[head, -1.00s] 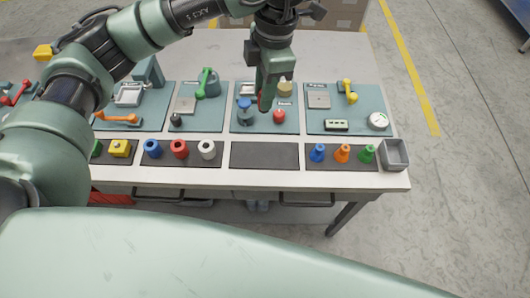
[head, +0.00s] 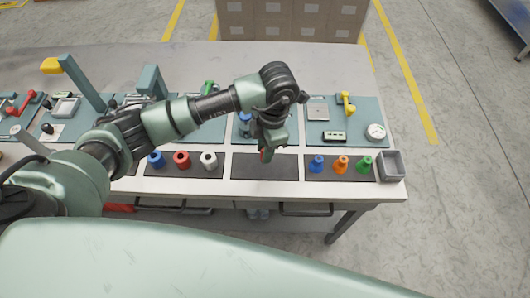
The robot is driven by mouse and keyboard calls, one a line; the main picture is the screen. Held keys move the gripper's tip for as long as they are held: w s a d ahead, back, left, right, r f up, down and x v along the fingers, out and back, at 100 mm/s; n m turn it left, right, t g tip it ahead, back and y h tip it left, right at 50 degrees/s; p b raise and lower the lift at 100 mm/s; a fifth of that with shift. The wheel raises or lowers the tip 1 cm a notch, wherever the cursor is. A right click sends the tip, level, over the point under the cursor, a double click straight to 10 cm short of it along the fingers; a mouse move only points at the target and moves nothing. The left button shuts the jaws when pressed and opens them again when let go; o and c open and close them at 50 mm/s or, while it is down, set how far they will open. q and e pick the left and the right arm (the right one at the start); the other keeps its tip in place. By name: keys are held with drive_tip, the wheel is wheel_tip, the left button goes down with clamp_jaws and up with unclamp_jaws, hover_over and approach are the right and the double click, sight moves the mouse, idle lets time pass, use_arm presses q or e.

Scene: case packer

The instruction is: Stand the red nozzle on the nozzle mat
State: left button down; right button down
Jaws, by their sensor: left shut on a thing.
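My left gripper (head: 267,150) points down in the head view, shut on a small red thing (head: 264,155), likely the red nozzle. Only a sliver of the red shows, so its shape and tilt are hard to tell. The gripper is over the bare dark mat (head: 265,172) at the front of the table; its height above that mat is unclear. The mat to its right (head: 329,175) carries a blue nozzle (head: 318,164), an orange nozzle (head: 341,165) and a green nozzle (head: 364,164), all upright. My right gripper is not in view.
A grey open bin (head: 391,167) stands right of the nozzles. Behind, a teal board (head: 368,112) holds a yellow handle and a gauge. My left arm hides other boards.

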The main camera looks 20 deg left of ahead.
use_arm(q)
wheel_tip(320, 180, down, 3)
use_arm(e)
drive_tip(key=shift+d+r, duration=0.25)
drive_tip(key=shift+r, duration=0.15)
use_arm(q)
drive_tip(key=shift+f, duration=0.2)
drive_tip(key=c, duration=1.2)
unclamp_jaws()
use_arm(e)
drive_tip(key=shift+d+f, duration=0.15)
use_arm(q)
drive_tip(key=shift+r, duration=0.1)
